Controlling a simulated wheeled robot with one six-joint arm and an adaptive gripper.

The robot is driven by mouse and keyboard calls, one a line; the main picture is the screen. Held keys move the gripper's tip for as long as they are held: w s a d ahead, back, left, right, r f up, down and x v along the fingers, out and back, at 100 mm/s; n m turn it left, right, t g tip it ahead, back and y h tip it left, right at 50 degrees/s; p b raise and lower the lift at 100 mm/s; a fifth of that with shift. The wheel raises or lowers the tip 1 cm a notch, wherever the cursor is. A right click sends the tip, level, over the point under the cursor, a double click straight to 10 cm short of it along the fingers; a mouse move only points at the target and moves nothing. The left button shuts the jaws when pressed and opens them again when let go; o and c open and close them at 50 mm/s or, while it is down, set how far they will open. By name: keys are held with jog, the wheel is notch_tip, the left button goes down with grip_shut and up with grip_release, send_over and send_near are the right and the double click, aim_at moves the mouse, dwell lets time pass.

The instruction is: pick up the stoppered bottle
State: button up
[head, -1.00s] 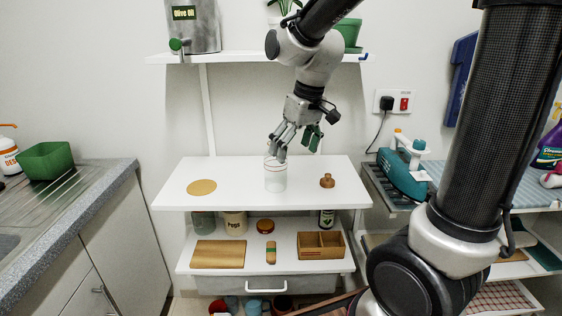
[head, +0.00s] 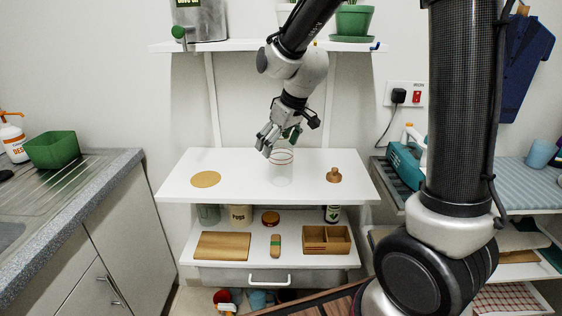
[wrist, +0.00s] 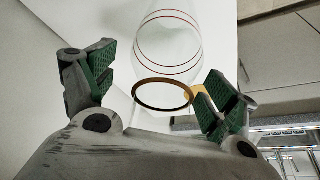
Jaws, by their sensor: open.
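A clear glass vessel (head: 282,174) with red rings stands upright on the white table (head: 240,190). In the wrist view the vessel (wrist: 168,45) shows red lines and a dark-rimmed round mouth with no stopper in it. A brown wooden stopper-like piece (head: 334,175) stands on the table, apart to the right. I cannot tell whether it belongs to the vessel. My gripper (head: 272,146) is open and empty at the upper left of the vessel's top. In the wrist view my gripper's fingers (wrist: 158,88) lie on either side of the mouth; contact is not clear.
A round cork mat (head: 206,179) lies at the table's left. The shelf below holds jars, a wooden board (head: 222,246) and a divided wooden box (head: 326,240). A wall shelf (head: 250,46) with a plant pot hangs above, close to my arm. The table's front is clear.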

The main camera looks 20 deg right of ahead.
jog(key=shift+c, duration=0.2)
jog(key=c, duration=1.7)
jog(key=shift+c, duration=0.5)
